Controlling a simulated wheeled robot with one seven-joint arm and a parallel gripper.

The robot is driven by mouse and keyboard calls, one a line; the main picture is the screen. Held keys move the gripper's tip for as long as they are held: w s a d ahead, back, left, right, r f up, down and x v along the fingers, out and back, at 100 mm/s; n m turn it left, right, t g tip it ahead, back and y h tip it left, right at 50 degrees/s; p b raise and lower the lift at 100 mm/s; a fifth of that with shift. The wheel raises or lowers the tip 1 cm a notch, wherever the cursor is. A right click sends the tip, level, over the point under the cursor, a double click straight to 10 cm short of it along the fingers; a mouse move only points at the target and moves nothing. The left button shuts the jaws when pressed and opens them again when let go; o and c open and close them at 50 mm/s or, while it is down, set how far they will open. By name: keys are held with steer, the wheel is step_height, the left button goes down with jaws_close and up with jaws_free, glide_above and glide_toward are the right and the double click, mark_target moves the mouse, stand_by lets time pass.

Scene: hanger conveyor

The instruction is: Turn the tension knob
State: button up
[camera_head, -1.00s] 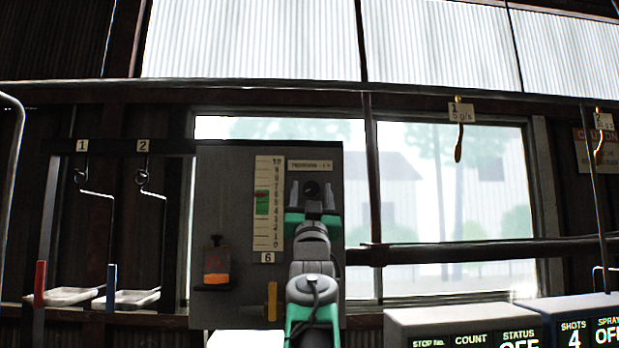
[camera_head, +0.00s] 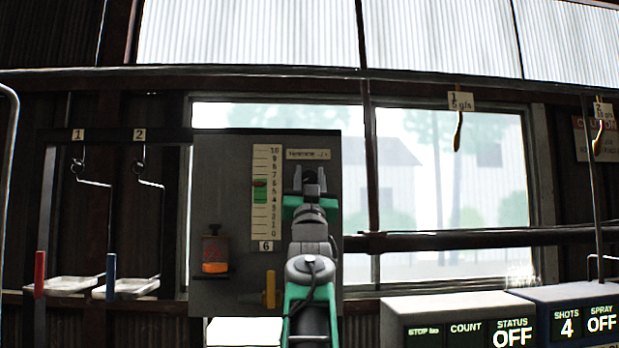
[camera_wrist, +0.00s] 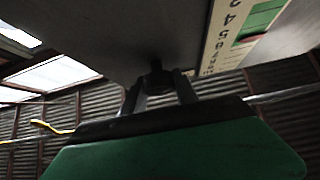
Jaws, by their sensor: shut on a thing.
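The tension knob (camera_head: 310,173) is a small dark knob on the upper right of a grey panel (camera_head: 222,190), under a label plate (camera_head: 308,154). My gripper (camera_head: 310,180) is shut on it, with a finger on each side. In the wrist view the dark knob (camera_wrist: 155,78) sits between the two fingers of my gripper (camera_wrist: 160,90), against the panel face. The knob is partly hidden by my gripper.
An orange-and-black switch (camera_head: 215,254) and a yellow lever (camera_head: 270,288) are on the lower panel. Display boxes (camera_head: 440,310) stand at lower right. Hooks with trays (camera_head: 130,286) hang at left. A dark rail (camera_head: 450,240) runs right of the panel.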

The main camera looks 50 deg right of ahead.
jaws_close()
steer(key=n+t+y, duration=0.1)
steer(key=n+t, duration=0.1)
steer(key=n+t+y, duration=0.1)
steer(key=n+y, duration=0.1)
steer(key=n, duration=0.1)
steer(key=shift+s+d+t+y+b, duration=0.1)
steer(key=shift+s+t+y+b, duration=0.05)
steer(key=shift+t+y+b, duration=0.2)
steer(key=n+t+y, duration=0.1)
steer(key=n+y, duration=0.1)
steer(key=n+t+y, duration=0.1)
steer(key=n+y, duration=0.1)
steer(key=n, duration=0.1)
steer(key=shift+r+t+p, duration=0.1)
steer(key=shift+t+p, duration=0.15)
steer(key=shift+p, duration=0.15)
steer(key=n+y, duration=0.1)
steer(key=n+t+y, duration=0.1)
steer(key=shift+w+a+n, duration=0.2)
steer(key=shift+n, duration=0.1)
steer(key=o, duration=1.1)
jaws_free()
